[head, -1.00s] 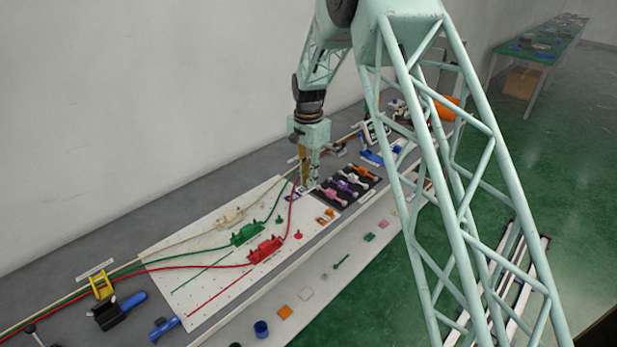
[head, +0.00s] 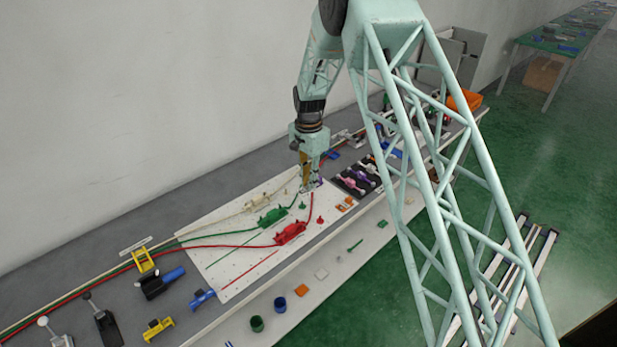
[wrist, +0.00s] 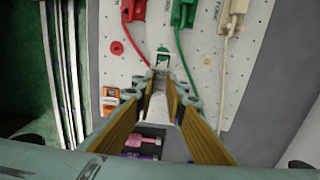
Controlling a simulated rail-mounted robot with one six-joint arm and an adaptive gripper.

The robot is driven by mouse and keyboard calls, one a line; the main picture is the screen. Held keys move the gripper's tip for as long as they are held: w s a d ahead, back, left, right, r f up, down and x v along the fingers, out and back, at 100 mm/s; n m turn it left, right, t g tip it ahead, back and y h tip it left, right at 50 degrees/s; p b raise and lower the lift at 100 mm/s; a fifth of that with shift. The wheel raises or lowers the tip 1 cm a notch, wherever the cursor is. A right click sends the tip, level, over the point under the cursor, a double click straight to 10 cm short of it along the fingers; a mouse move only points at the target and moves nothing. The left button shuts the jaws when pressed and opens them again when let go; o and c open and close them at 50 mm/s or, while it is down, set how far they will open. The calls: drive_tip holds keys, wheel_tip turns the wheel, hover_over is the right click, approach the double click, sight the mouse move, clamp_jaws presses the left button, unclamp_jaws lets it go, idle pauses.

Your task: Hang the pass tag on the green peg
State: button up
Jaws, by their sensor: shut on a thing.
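My gripper (wrist: 160,82) is shut on a small pale piece, seemingly the pass tag (wrist: 157,78), which is mostly hidden between the fingers in the wrist view. Just beyond the fingertips a green spot, likely the green peg (wrist: 162,58), shows with a dark and white outline around it. I cannot tell whether the tag touches the peg or is around it. In the head view my gripper (head: 309,186) points down over the far right part of the white board, close to a small green peg (head: 302,205).
The white board (head: 215,228) carries a red fixture (head: 290,233), a green fixture (head: 272,216) and a cream fixture (head: 257,201) with cables. A red peg (wrist: 116,47) stands left of my fingertips in the wrist view. A dark tray (head: 345,188) of pink and purple parts is near.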

drive_tip(key=shift+f, duration=0.15)
idle(0.6)
drive_tip(key=shift+f+b, duration=0.85)
drive_tip(key=shift+f, duration=0.5)
drive_tip(key=shift+f+b, duration=1.3)
drive_tip(key=shift+f, duration=0.85)
idle(2.1)
drive_tip(key=o, duration=0.7)
drive_tip(key=shift+o, duration=0.8)
drive_tip(key=o, duration=0.3)
drive_tip(key=shift+o, duration=0.2)
